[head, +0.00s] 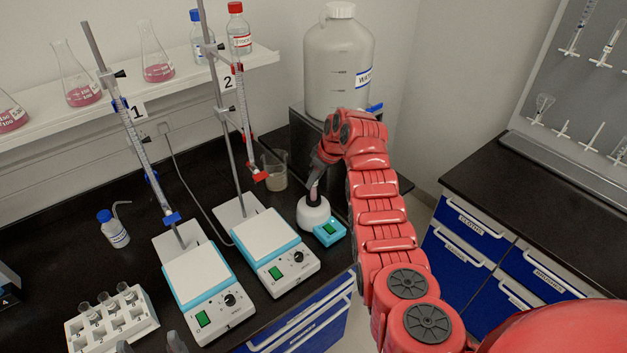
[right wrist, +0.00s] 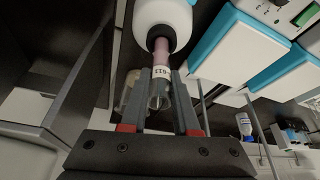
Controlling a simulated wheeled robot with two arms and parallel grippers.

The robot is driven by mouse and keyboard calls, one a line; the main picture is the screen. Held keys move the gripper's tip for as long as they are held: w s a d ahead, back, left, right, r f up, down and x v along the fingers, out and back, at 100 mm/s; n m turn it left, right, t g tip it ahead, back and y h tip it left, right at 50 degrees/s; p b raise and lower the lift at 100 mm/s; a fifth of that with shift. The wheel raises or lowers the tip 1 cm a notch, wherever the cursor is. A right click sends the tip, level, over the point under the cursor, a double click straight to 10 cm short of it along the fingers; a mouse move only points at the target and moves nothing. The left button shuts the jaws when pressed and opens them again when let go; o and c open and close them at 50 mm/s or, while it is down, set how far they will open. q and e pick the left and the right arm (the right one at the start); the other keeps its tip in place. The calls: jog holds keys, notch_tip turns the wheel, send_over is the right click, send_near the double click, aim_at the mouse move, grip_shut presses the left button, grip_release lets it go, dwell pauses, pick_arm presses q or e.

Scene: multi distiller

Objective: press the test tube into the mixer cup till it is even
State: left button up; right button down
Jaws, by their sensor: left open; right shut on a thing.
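The mixer has a white round body (head: 313,215) with a black cup (head: 314,200) on top and a teal control block (head: 329,232) beside it. The test tube (head: 314,188) holds pink liquid and stands roughly upright with its lower end at the black cup. In the right wrist view the tube (right wrist: 161,50) runs into the cup (right wrist: 160,37) and bears a white label; how deep it sits is hidden. My right gripper (head: 316,171) is shut on the tube's upper part, above the mixer. My left gripper (head: 151,345) is open at the bottom edge, only its fingertips showing.
Two hotplate stirrers (head: 208,290) (head: 276,252) with burette stands are left of the mixer. A white rack (head: 112,322) with several tubes is at lower left. A beaker (head: 274,170) and a large white jug (head: 339,70) on a dark box are behind the mixer.

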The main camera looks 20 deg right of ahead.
jog(key=shift+r, duration=0.1)
dwell(0.3)
jog(key=shift+r+b, duration=0.75)
jog(key=shift+r, duration=2.7)
jog(key=shift+f, duration=0.1)
